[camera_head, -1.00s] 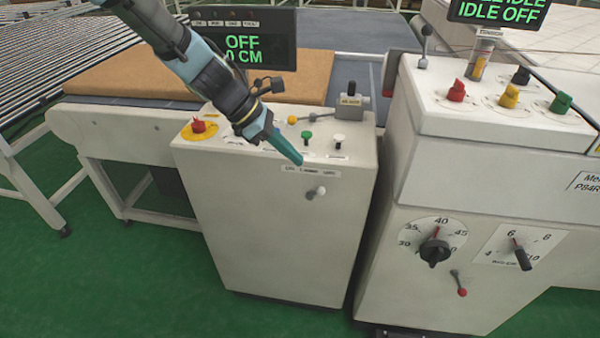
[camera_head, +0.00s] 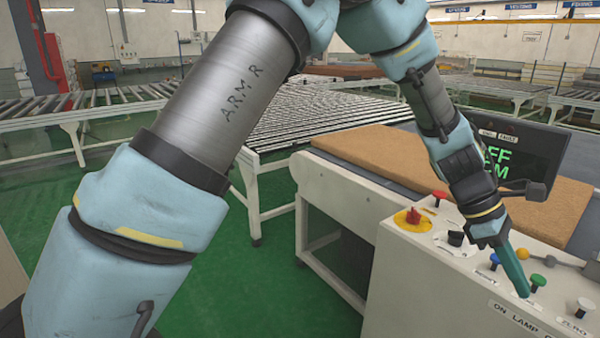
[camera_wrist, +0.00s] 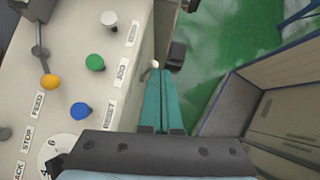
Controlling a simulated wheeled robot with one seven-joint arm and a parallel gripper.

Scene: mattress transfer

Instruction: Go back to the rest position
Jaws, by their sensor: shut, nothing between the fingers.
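My arm reaches across the head view from the lower left to the console at the right. My gripper (camera_head: 522,291) points downward at the console's front edge, with its two teal fingers together. In the wrist view the fingers (camera_wrist: 164,82) lie side by side with nothing seen between them. The white-grey control console (camera_head: 412,300) is beside and below the gripper. A small white knob (camera_wrist: 155,64) shows just beyond the fingertips; I cannot tell whether they touch it.
The console carries a red knob on a yellow disc (camera_head: 413,216), a blue button (camera_head: 495,262), a green button (camera_head: 538,280) and a white button (camera_head: 584,304). A brown mattress (camera_head: 375,155) lies on the conveyor behind. Roller conveyors (camera_head: 300,120) fill the back. Green floor (camera_head: 225,290) is open left of the console.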

